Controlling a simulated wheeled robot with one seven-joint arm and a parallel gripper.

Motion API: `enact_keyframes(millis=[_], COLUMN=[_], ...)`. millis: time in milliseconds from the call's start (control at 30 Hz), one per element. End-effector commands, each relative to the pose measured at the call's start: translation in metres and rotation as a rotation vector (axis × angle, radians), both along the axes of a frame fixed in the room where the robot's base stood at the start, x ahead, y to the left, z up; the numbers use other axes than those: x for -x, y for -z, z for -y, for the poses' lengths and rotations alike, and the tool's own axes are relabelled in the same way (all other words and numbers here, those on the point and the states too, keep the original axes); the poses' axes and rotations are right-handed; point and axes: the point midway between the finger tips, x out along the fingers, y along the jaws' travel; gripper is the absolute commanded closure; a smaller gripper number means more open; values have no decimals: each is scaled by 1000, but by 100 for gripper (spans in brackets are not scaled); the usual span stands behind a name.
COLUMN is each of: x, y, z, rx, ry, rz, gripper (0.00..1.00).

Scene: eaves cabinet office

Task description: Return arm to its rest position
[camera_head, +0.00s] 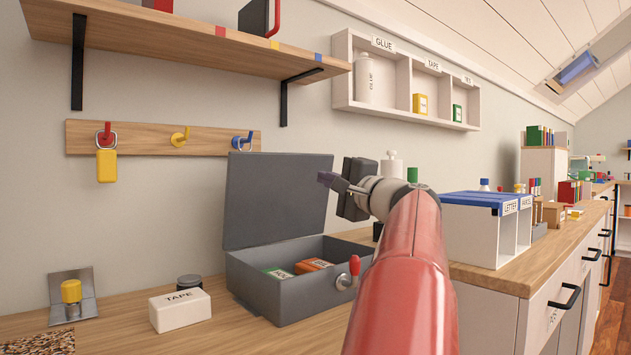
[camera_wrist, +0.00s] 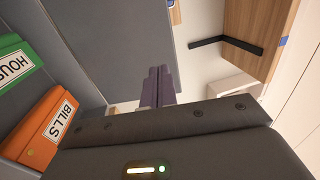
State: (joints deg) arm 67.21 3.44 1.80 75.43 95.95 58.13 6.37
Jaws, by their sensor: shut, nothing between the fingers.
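My red arm reaches up from the bottom of the head view. My gripper (camera_head: 325,179) is in the air at the right side of the raised lid of a grey metal box (camera_head: 262,293). In the wrist view, the purple fingertips (camera_wrist: 157,87) are together with nothing between them. The box is open, with its lid (camera_head: 275,197) standing up. A green box or file (camera_head: 277,272) and an orange one (camera_head: 313,265) lie inside. In the wrist view the orange one, labelled BILLS (camera_wrist: 58,122), and the green one (camera_wrist: 17,68) show at the left.
A white TAPE box (camera_head: 180,311) and a yellow-topped holder (camera_head: 71,291) stand on the counter left of the metal box. A white LETTER organizer (camera_head: 470,245) stands right of my arm. A wooden shelf (camera_head: 190,35) and a hook rail (camera_head: 150,138) are on the wall.

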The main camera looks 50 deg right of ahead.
Motion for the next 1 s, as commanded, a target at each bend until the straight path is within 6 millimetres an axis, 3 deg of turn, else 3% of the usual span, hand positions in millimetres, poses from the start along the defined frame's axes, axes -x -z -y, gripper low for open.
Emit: enact_keyframes(millis=[200,533,1000], x=[23,27,27], y=[5,3,-69], z=[-3,-3,-3], rx=[0,0,0], ry=[0,-1,-1], rz=[0,0,0], gripper=[100,100,100])
